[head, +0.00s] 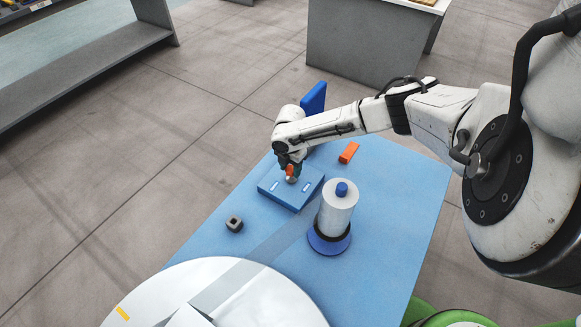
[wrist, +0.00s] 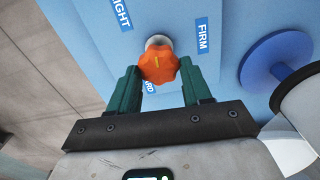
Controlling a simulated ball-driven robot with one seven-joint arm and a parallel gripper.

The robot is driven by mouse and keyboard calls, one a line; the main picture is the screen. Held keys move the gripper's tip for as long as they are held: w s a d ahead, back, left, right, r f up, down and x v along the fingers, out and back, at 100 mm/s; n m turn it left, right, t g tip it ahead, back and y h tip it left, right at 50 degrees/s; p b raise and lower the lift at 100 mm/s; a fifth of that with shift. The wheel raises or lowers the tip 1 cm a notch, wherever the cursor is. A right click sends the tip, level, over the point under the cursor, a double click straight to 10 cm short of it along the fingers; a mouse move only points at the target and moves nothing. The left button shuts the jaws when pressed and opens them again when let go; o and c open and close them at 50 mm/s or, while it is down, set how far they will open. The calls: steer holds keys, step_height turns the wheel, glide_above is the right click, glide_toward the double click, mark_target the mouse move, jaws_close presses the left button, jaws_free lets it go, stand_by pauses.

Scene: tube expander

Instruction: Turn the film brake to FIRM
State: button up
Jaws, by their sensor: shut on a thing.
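The film brake knob (wrist: 158,62) is orange and lobed, with a yellow mark line, and sits on a pale shaft on the blue brake housing (head: 304,198). The label FIRM (wrist: 202,35) is to the right of the knob in the wrist view. A label ending in IGHT (wrist: 122,14) is at upper left, and one ending in RD (wrist: 149,86) is partly hidden below the knob. The mark line runs nearly upright in the picture, not toward FIRM. My gripper (wrist: 159,71) is shut on the knob, a green finger on each side. The knob also shows in the head view (head: 289,170).
A white film roll (head: 340,208) on a blue round base stands close to the right of the housing. An orange block (head: 348,152) lies behind, a dark cube (head: 234,224) at left. A white round turntable (head: 150,295) is in front. The table's right side is clear.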

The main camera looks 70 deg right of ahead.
mark_target(290, 169)
steer(key=m, duration=0.5)
steer(key=shift+w+m, duration=0.2)
steer(key=shift+m, duration=0.1)
steer(key=m, duration=0.5)
steer(key=shift+d, duration=0.15)
steer(key=shift+m, duration=0.4)
steer(key=shift+w, duration=0.1)
steer(key=o, duration=1.1)
steer(key=shift+c, duration=0.2)
step_height(290, 169, up, 11)
steer(key=shift+f, duration=0.15)
